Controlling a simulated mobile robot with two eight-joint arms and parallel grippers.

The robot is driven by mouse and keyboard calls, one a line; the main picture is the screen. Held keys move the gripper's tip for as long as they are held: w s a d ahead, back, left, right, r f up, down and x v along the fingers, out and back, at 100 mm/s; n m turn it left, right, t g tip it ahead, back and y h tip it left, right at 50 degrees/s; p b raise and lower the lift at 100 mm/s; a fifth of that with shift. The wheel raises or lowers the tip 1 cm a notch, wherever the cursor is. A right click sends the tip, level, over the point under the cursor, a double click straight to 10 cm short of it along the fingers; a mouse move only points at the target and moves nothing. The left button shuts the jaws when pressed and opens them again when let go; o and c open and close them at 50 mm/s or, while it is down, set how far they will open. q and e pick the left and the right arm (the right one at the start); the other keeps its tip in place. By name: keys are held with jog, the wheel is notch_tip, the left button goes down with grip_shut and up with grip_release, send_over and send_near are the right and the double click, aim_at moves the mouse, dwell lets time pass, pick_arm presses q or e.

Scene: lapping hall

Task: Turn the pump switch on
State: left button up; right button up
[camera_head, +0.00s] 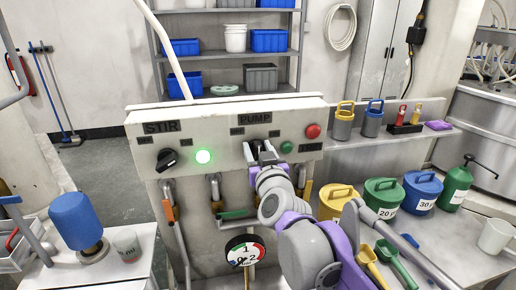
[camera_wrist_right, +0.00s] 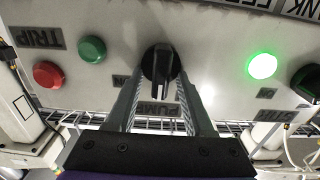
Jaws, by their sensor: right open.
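The pump switch, a black rotary knob (camera_wrist_right: 161,64), is on the pale panel above the upside-down PUMP label (camera_wrist_right: 158,110) in the right wrist view. Its raised grip runs nearly straight up and down there. My right gripper (camera_wrist_right: 161,80) is open, with one finger on each side of the knob. I cannot tell whether either finger touches it. In the head view, my right gripper (camera_head: 262,150) is at the panel under the PUMP label (camera_head: 255,118) and hides most of the knob. My left gripper is not in view.
The STIR knob (camera_head: 166,159) and a lit green lamp (camera_head: 203,156) are left of the gripper. A green button (camera_head: 287,147) and red button (camera_head: 312,131) are close on its right. Handled valves hang below. Lidded pots (camera_head: 383,196) stand on the right bench.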

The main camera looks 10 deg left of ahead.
grip_shut()
